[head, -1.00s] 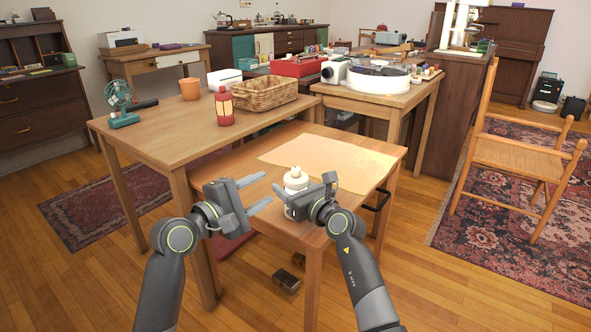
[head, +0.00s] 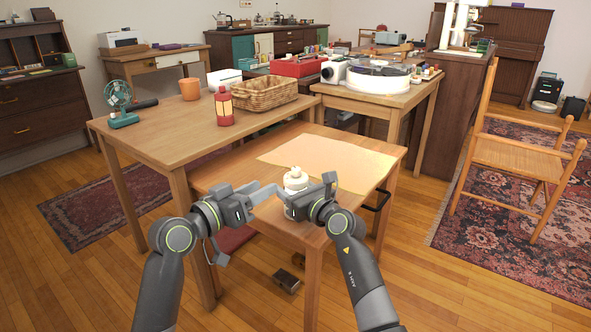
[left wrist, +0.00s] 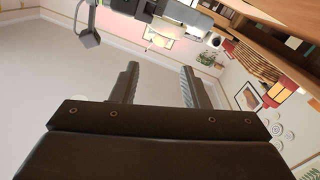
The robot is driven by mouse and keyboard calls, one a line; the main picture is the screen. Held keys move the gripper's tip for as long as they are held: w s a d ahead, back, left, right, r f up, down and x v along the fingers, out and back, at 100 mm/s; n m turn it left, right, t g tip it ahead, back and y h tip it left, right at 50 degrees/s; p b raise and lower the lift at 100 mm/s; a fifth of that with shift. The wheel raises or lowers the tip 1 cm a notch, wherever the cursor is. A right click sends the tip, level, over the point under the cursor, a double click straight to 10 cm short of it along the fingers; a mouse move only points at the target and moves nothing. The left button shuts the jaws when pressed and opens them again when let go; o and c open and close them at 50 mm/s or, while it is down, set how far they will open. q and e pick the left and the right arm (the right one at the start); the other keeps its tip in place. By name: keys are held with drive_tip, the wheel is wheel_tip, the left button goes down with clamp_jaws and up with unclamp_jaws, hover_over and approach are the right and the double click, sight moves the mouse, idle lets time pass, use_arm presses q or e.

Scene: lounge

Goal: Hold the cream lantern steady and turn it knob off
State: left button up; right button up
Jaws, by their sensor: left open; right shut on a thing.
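The small cream lantern (head: 295,180) stands upright on the lower wooden table (head: 240,178), close to its front edge. My right gripper (head: 298,203) is shut on the lantern's lower part from the right and front, hiding some of it. My left gripper (head: 278,190) is open just left of the lantern, its fingers pointing toward it. I cannot tell whether they touch it. In the left wrist view the two fingers (left wrist: 160,85) are apart with nothing clear between them. The knob is too small to make out.
A wooden chair (head: 520,155) stands at right.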

sight(292, 171)
use_arm(q)
drive_tip(key=w+d+m, duration=0.1)
drive_tip(key=w+d, duration=0.3)
drive_tip(key=w+d+m, duration=0.2)
drive_tip(key=w+d, duration=0.2)
drive_tip(key=w, duration=0.1)
idle(0.5)
drive_tip(key=shift+c, duration=0.4)
clamp_jaws()
